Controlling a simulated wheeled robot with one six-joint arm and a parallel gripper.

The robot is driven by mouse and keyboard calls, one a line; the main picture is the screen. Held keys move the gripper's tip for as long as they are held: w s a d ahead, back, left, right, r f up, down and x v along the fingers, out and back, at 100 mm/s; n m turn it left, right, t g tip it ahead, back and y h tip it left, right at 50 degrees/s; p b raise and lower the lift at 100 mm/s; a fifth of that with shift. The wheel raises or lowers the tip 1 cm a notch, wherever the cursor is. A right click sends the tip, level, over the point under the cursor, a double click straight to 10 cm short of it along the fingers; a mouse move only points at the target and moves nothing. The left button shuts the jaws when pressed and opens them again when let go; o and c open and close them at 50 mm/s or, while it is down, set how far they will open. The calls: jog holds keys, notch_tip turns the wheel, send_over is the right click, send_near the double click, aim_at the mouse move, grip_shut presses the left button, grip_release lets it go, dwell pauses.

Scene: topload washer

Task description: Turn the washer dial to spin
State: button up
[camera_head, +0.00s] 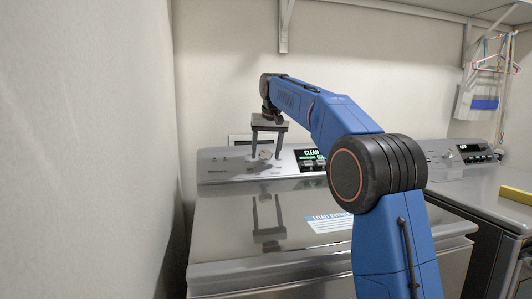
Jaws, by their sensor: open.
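The top-load washer (230,215) stands ahead with its shiny lid closed. Its control panel (215,172) runs along the back, with a lit display (311,159) reading "CLEAN" at its right. The round silver dial (264,155) sits on the panel left of the display and is partly hidden by my gripper. My gripper (265,157) points down at the dial with its two fingers apart, one on each side of it in the picture. I cannot tell whether the fingers touch the dial. The dial's pointer setting is too small to read.
A second machine (480,195) with its own panel stands to the right, with a yellow object (517,195) on it. A plain wall is close on the left. A shelf with hangers (492,55) is at the upper right. A label (330,222) lies on the lid.

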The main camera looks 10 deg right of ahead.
jog(key=c, duration=1.1)
jog(key=shift+o, duration=0.2)
jog(key=n+h, duration=0.1)
jog(key=n, duration=0.3)
jog(key=shift+a, duration=0.15)
jog(key=shift+n+h, duration=0.6)
jog(key=shift+n, duration=0.8)
jog(key=o, duration=1.1)
jog(key=shift+c, duration=0.2)
